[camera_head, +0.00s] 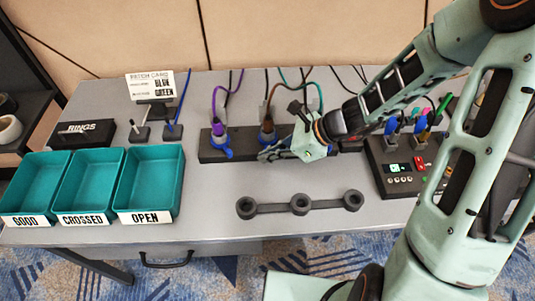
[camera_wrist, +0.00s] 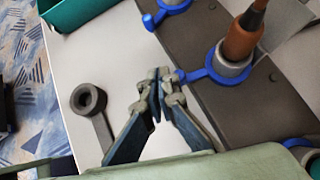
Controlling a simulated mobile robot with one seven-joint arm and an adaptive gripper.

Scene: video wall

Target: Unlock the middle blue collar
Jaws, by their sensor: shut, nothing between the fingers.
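The middle blue collar (camera_wrist: 222,73) rings the base of a brown plug (camera_wrist: 243,38) in a dark socket strip (camera_wrist: 262,108). Its blue lever points left in the wrist view, towards my gripper (camera_wrist: 163,77). My gripper is shut and empty, its fingertips right beside the lever's end; I cannot tell whether they touch. In the head view my gripper (camera_head: 264,155) is low in front of the brown plug (camera_head: 268,128) and hides part of the strip (camera_head: 209,154). A purple plug (camera_head: 218,128) with its own blue collar (camera_head: 220,143) stands to the left.
A dark three-ring bar (camera_head: 275,207) lies in front of the strip. Teal trays labelled GOOD (camera_head: 26,220), CROSSED (camera_head: 83,219) and OPEN (camera_head: 145,217) stand at the left. A control box (camera_head: 400,180) is at the right. Cables rise behind the plugs.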

